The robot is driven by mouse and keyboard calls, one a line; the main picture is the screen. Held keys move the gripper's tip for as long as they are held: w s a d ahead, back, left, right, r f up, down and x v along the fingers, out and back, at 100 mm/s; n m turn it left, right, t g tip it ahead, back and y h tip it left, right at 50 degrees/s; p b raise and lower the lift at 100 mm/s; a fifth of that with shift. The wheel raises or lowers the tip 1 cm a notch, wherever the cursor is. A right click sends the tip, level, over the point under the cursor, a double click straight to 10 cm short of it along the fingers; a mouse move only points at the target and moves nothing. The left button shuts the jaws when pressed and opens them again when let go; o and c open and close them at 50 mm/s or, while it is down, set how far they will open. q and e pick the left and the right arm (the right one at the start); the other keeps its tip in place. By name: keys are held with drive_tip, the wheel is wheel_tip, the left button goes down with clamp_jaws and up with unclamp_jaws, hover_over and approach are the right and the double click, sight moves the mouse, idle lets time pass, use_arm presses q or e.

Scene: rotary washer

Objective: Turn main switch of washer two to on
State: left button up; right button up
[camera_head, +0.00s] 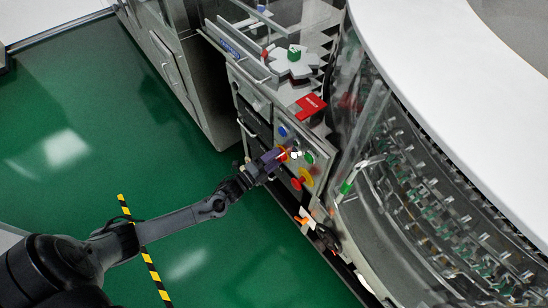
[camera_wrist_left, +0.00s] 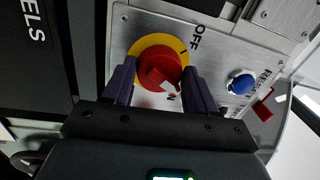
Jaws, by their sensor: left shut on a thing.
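The main switch is a red rotary knob on a yellow ring; the red knob (camera_wrist_left: 158,70) shows between my left fingers in the left wrist view. OFF is printed at its upper right, and a partly hidden label ending in N is at its lower right. A pale mark is on the knob's lower side; I cannot tell for sure which label the knob points to. My left gripper (camera_head: 277,157) reaches the panel from the left in the head view, and its purple-grey fingers (camera_wrist_left: 157,85) are shut on the knob, one on each side. My right gripper is not in view.
A blue button (camera_wrist_left: 240,82) sits right of the knob, by a RESET label. In the head view, a green button (camera_head: 309,158) and a yellow-ringed red button (camera_head: 302,180) are close to the gripper. The curved glass washer (camera_head: 420,190) stands right; green floor (camera_head: 75,110) is open at left.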

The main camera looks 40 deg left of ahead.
use_arm(q)
drive_tip(key=shift+a+f+m+h+p, duration=0.1)
drive_tip(key=shift+m+h+p, duration=0.05)
drive_tip(key=shift+m, duration=0.65)
drive_tip(key=shift+f+m+h+p, duration=0.1)
drive_tip(key=shift+m+h+p, duration=0.05)
drive_tip(key=shift+m, duration=0.65)
drive_tip(key=shift+f, duration=0.1)
drive_tip(key=o, duration=0.7)
drive_tip(key=shift+c, duration=0.2)
drive_tip(key=o, duration=0.3)
drive_tip(key=shift+o, duration=0.2)
drive_tip(key=shift+r, duration=0.2)
drive_tip(key=p+v, duration=0.2)
drive_tip(key=v, duration=0.8)
drive_tip(key=shift+s, duration=0.4)
drive_tip(key=shift+s+a+p, duration=0.1)
drive_tip(key=shift+p, duration=0.2)
